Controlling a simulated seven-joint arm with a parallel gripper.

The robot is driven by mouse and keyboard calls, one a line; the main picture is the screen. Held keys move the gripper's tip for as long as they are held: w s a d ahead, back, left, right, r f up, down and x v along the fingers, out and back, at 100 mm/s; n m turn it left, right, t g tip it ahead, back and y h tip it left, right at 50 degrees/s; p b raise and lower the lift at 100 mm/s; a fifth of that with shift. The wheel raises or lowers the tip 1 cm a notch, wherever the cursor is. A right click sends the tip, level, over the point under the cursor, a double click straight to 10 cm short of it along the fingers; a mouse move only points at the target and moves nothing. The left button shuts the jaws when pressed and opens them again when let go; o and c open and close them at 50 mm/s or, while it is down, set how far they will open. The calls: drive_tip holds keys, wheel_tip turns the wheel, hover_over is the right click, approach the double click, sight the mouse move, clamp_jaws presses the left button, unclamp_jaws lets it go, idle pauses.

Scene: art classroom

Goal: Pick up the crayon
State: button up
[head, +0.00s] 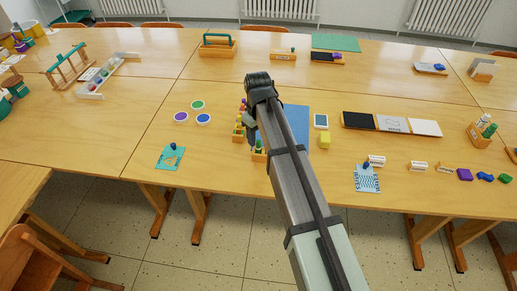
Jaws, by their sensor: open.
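My gripper (258,82) is the dark end of my arm, raised over the middle of the table (150,110). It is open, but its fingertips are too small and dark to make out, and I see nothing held. I cannot make out a crayon for certain. Small wooden holders (239,132) with coloured pieces stand left of the blue mat (296,122), nearer the front than my gripper. My arm hides part of the holders and mat.
Three paint discs, including a purple one (181,117), lie left of the holders. A yellow block (325,141) stands right of the mat. A row of dark and pale panels (393,124) lies farther right. A wooden caddy (218,46) stands at the back.

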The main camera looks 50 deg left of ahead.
sight(258, 141)
drive_tip(key=shift+w+a+f, duration=0.15)
drive_tip(key=shift+f, duration=1.3)
drive_tip(key=shift+w+a+f, duration=0.1)
drive_tip(key=shift+w+f, duration=0.05)
drive_tip(key=shift+f, duration=1.3)
clamp_jaws()
